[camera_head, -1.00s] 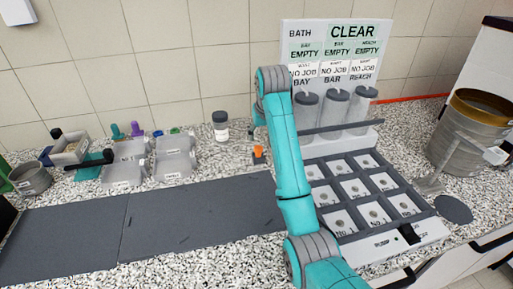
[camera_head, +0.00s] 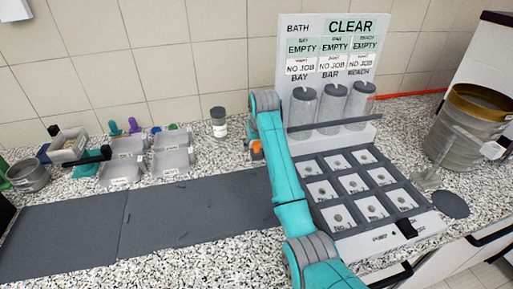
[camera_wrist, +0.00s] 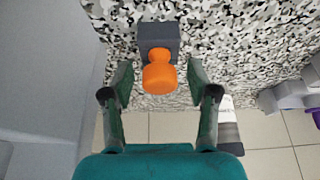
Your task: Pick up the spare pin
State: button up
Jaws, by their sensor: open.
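The likely spare pin is an orange knobbed piece (camera_wrist: 160,76), seated in a small dark grey block (camera_wrist: 158,36) on the speckled counter. In the head view the orange piece (camera_head: 256,147) shows just left of my arm, partly covered. My gripper (camera_wrist: 159,82) is open in the wrist view, one finger on each side of the orange knob. Gaps show between fingers and knob, so it is not gripped. In the head view my arm hides most of the gripper.
A grid tray (camera_head: 350,190) and a status board (camera_head: 330,30) with lidded jars stand to the right. A dark-lidded bottle (camera_head: 219,124) stands behind left. Clear bins (camera_head: 173,160) and a grey mat (camera_head: 190,215) lie left. Stacked sieves (camera_head: 465,125) stand far right.

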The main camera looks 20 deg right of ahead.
aim_at(256, 142)
jog(key=c, duration=1.1)
jog(key=shift+r, duration=0.1)
jog(key=shift+r, duration=7.2)
